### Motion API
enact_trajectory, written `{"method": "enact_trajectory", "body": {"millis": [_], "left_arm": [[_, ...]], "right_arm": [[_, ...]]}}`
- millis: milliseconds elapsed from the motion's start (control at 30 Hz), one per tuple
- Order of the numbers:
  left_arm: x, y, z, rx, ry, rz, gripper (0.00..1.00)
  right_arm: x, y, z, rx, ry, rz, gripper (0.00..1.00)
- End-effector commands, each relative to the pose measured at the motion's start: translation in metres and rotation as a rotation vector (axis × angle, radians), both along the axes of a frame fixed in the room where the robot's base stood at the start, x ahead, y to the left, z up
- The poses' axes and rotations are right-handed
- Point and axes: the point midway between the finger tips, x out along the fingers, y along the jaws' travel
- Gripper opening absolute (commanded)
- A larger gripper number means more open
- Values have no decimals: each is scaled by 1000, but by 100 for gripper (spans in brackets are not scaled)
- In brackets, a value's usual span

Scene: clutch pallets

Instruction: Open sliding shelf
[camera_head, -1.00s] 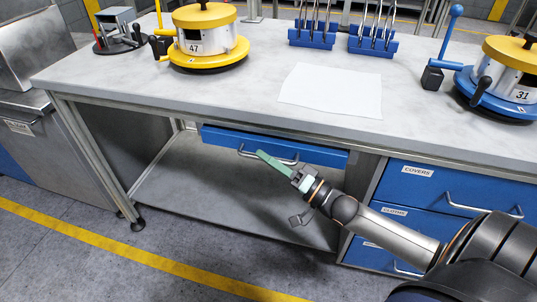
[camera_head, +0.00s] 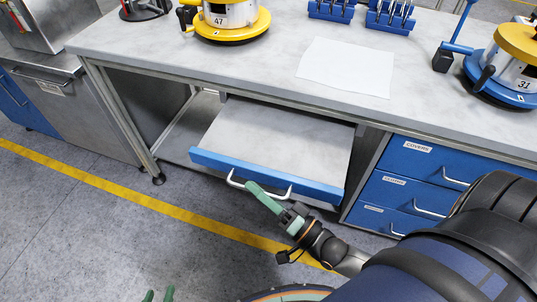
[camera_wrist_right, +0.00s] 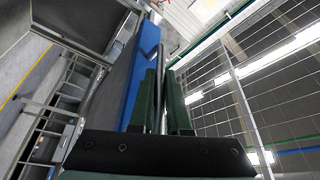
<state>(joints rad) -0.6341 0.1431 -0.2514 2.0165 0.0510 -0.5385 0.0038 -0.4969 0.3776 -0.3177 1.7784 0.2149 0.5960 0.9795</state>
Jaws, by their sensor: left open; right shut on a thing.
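The sliding shelf (camera_head: 275,145) is a grey board with a blue front. It is pulled out from under the workbench. Its silver handle (camera_head: 235,183) is on the blue front. My right gripper (camera_head: 255,190) is shut on this handle. In the right wrist view, the green fingers of the right gripper (camera_wrist_right: 160,98) are on either side of the handle bar, beside the blue front (camera_wrist_right: 143,62). My left gripper (camera_head: 159,295) shows only its green fingertips at the bottom edge, apart and empty, away from the shelf.
The workbench (camera_head: 220,75) carries a white sheet (camera_head: 346,68), a yellow clutch (camera_head: 232,22), a blue-based clutch (camera_head: 505,75) and blue racks (camera_head: 390,20). Blue drawers (camera_head: 405,190) stand right of the shelf. The floor in front is clear.

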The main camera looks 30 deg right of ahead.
Motion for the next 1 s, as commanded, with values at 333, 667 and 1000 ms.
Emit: {"method": "enact_trajectory", "body": {"millis": [333, 667, 1000], "left_arm": [[2, 0, 12, -3, -12, 3, 50], [1, 3, 8, 4, -5, 8, 50], [0, 3, 9, 3, -5, 8, 50]], "right_arm": [[-36, 41, 1, -2, -4, -1, 0], [-40, 47, 1, -2, -6, 0, 0], [-40, 46, 0, -1, -4, -1, 27]]}}
